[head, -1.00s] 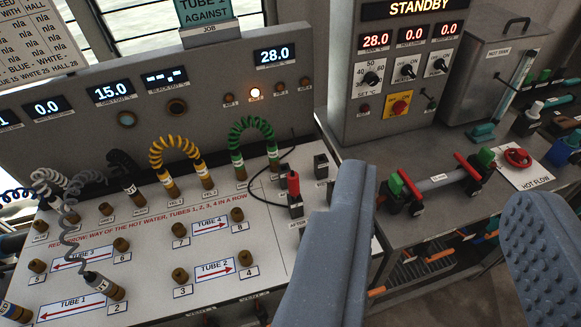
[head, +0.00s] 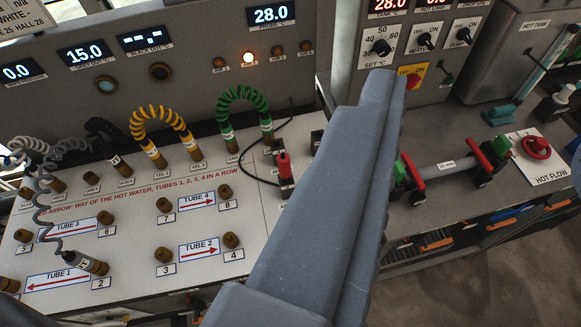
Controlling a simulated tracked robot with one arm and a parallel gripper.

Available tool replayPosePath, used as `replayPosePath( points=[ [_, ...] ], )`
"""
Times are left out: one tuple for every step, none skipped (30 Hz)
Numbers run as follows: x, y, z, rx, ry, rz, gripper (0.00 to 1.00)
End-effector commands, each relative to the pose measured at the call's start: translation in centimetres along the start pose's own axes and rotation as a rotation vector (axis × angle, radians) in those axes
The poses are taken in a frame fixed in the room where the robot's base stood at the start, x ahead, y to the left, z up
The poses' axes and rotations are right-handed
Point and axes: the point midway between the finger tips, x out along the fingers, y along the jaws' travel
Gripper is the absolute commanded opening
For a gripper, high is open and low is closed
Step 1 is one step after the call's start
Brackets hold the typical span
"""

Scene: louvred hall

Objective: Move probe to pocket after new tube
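The probe (head: 284,168) has a red handle and stands upright in a black pocket at the right part of the bench panel. A thin black cable loops from it to the left. Another black pocket block (head: 317,141) stands behind it to the right; small labels near them are too small to read. My gripper (head: 385,85) crosses the middle of the view, in front of and to the right of the probe, apart from it. Its grey fingers overlap or one is hidden, so the gap does not show. Nothing is seen held. It hides part of the panel's right side.
Yellow (head: 158,125) and green (head: 240,95) coiled hoses arch over the panel, with a grey coiled hose (head: 62,220) at left. Brass ports sit beside tube labels. A clear tube (head: 440,168) with red and green end fittings lies on the right bench, near a red valve wheel (head: 537,146).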

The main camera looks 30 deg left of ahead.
Motion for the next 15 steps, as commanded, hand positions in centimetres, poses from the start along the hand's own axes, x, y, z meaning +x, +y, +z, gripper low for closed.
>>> replayPosePath(
  points=[
    [0.9, -0.4, 0.5, -0.049, -0.016, 0.004, 0.47],
    [1.7, -0.5, 0.8, -0.094, -0.027, 0.004, 0.47],
    [3.0, -0.9, 1.5, -0.171, -0.047, 0.009, 0.47],
    [4.1, -1.3, 2.1, -0.241, -0.065, 0.013, 0.47],
    [5.2, -1.8, 2.8, -0.322, -0.083, 0.015, 0.47],
    [6.9, -2.7, 3.9, -0.446, -0.11, 0.016, 0.47],
    [8.2, -3.4, 4.9, -0.547, -0.133, 0.015, 0.47],
    [9.7, -4.1, 5.9, -0.654, -0.158, 0.01, 0.47],
    [11.3, -5.2, 7.3, -0.804, -0.187, 0.001, 0.47],
    [12.6, -5.9, 8.4, -0.915, -0.208, -0.009, 0.47],
    [13.8, -6.8, 9.6, -1.029, -0.229, -0.021, 0.47],
    [15.3, -7.9, 11.1, -1.179, -0.25, -0.041, 0.47],
    [16.3, -8.8, 12.3, -1.294, -0.267, -0.058, 0.47],
    [17.4, -9.7, 13.7, -1.407, -0.284, -0.08, 0.47],
    [18.6, -10.8, 15.4, -1.561, -0.304, -0.111, 0.47]
  ],
)
